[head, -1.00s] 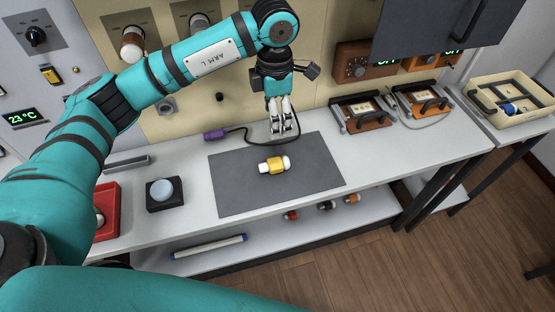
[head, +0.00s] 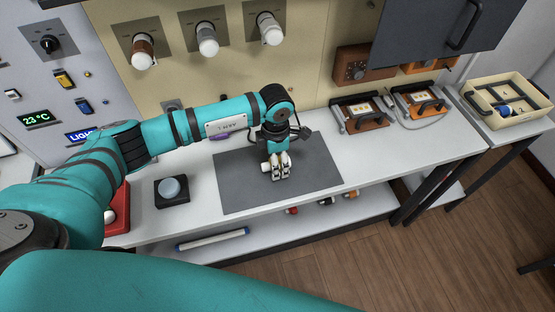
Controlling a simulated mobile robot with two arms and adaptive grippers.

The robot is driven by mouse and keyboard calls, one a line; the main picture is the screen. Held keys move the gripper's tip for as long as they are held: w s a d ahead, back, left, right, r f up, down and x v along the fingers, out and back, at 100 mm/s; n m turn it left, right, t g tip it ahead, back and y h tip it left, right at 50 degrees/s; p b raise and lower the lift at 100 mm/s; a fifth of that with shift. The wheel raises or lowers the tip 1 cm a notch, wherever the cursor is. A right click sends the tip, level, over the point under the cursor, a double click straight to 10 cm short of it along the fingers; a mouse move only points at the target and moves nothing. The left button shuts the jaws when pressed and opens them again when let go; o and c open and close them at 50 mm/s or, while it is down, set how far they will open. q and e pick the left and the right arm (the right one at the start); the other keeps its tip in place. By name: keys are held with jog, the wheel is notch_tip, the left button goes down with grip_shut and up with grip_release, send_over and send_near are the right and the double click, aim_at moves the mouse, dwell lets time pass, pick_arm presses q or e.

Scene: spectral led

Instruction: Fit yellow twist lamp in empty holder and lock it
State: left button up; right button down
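My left gripper (head: 278,170) points down at the grey mat (head: 235,185) on the bench. Its fingers are at the yellow twist lamp, low over the mat. They hide the yellow body, and only a white end of the lamp (head: 265,168) shows at their left. Whether the fingers have closed on the lamp cannot be told. Three wall fittings are on the beige panel: a left one (head: 143,53) with a brown part, a middle one (head: 207,39) and a right one (head: 270,28). I cannot tell which holder is empty. My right gripper is out of view.
A black box with a pale blue button (head: 172,187) stands left of the mat, beside a red tray (head: 122,205). Two brown clamp fixtures (head: 364,115) stand at the back right, with a cream tray (head: 508,101) beyond. Coloured lamps and a tube (head: 213,240) lie on the lower shelf.

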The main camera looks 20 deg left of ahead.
pick_arm(q)
jog(key=shift+f, duration=0.75)
jog(key=c, duration=1.3)
jog(key=shift+w+r, duration=0.1)
jog(key=shift+r, duration=0.1)
jog(key=shift+r, duration=0.25)
notch_tip(320, 180, up, 2)
jog(key=shift+r+b, duration=0.1)
jog(key=shift+b, duration=0.65)
jog(key=shift+s+a+r, duration=0.1)
jog(key=shift+s+r, duration=0.1)
jog(key=shift+s, duration=0.45)
jog(key=s+b, duration=0.1)
jog(key=s, duration=0.3)
jog(key=s+a+r+b, duration=0.1)
jog(key=s, duration=0.4)
jog(key=s+a+b, duration=0.1)
jog(key=s, duration=0.3)
jog(key=shift+s+a+r+b, duration=0.1)
jog(key=shift+s+r+b, duration=0.1)
jog(key=shift+s+b, duration=0.15)
jog(key=shift+s+r, duration=0.1)
jog(key=shift+s, duration=0.4)
